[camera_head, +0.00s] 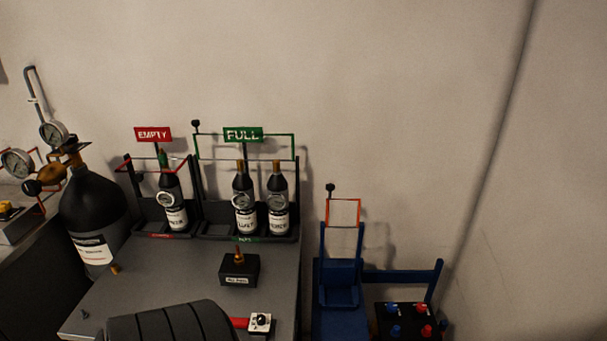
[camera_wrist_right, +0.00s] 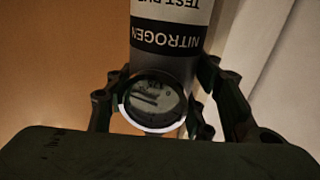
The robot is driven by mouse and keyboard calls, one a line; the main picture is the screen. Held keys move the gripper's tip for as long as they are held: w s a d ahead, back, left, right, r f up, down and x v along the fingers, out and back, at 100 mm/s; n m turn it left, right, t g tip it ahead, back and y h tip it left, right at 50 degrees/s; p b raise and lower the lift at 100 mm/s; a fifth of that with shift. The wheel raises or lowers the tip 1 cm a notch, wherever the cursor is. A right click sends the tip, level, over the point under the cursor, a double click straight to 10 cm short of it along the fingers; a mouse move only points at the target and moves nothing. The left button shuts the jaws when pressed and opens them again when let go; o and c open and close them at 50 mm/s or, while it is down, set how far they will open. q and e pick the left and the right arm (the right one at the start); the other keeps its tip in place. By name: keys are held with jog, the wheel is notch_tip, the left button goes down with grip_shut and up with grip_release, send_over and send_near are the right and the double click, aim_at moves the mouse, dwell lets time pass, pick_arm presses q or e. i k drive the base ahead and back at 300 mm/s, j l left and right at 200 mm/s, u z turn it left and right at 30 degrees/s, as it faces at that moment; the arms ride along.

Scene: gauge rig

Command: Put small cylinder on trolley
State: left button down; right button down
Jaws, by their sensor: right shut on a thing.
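A grey small cylinder (camera_wrist_right: 172,62) with a black and white "NITROGEN" label, upside down in the right wrist view, stands between the fingers of my right gripper (camera_wrist_right: 158,88). The gripper is shut on it. A round disc-like tag or gauge (camera_wrist_right: 155,100) sits on the cylinder near the palm. The blue trolley (camera_head: 340,285), with an orange frame at its top, stands right of the bench in the head view. No cylinder shows on its visible part. My left gripper is not seen, and the right gripper's fingers do not show in the head view.
The grey bench (camera_head: 190,270) holds an EMPTY rack (camera_head: 150,220) with one small cylinder (camera_head: 172,200) and a FULL rack (camera_head: 220,228) with two. A black box (camera_head: 239,268), a large black cylinder (camera_head: 95,215) and a button panel (camera_head: 405,320) are nearby.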

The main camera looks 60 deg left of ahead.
aim_at(336, 298)
jog(key=i+l+u, duration=0.15)
jog(key=u, duration=0.25)
jog(key=i+l+u, duration=0.1)
jog(key=u, duration=0.35)
jog(key=l+u, duration=0.4)
jog(key=i+l+u, duration=0.1)
jog(key=u, duration=0.3)
